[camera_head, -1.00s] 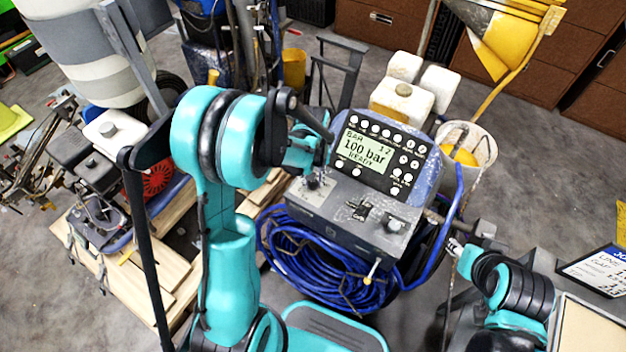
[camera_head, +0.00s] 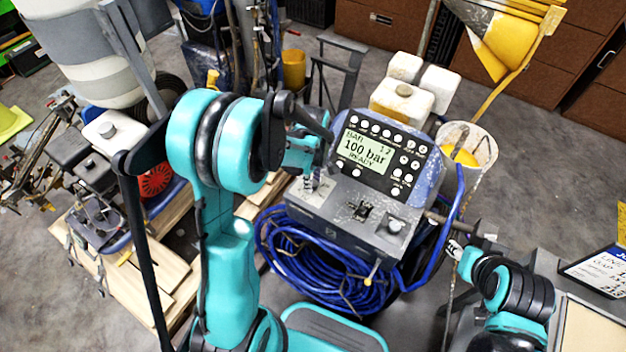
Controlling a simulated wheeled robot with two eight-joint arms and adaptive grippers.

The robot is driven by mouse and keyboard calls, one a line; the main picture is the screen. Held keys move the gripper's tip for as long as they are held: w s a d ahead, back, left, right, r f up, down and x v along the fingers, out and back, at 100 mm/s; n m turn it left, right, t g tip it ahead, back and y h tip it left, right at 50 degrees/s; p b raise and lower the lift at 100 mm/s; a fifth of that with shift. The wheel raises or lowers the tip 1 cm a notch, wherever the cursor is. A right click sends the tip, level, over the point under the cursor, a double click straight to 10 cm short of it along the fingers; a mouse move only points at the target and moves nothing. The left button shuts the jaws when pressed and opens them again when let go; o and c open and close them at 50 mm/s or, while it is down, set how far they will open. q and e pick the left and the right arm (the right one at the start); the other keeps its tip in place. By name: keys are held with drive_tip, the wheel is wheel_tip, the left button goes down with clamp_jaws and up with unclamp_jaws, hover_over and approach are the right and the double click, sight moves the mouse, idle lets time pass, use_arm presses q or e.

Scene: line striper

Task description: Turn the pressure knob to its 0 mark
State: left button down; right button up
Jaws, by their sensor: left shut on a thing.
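The line striper's control panel (camera_head: 330,212) stands in the middle of the view, below a display (camera_head: 365,150) that reads "100 bar" and "READY". My left gripper (camera_head: 316,183) points down at the panel's left end and is shut on a knob there. The gripper covers most of that knob, so its pointer and marks cannot be read.
A coiled blue hose (camera_head: 310,262) hangs below the panel. A white bucket (camera_head: 482,150) stands behind right. A wooden pallet (camera_head: 165,275) with an engine lies to the left. A dark table with a sign (camera_head: 598,270) is at the right.

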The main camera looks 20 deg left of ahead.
use_arm(q)
drive_tip(key=shift+n, duration=0.4)
drive_tip(key=c, duration=1.2)
unclamp_jaws()
wheel_tip(320, 180, up, 12)
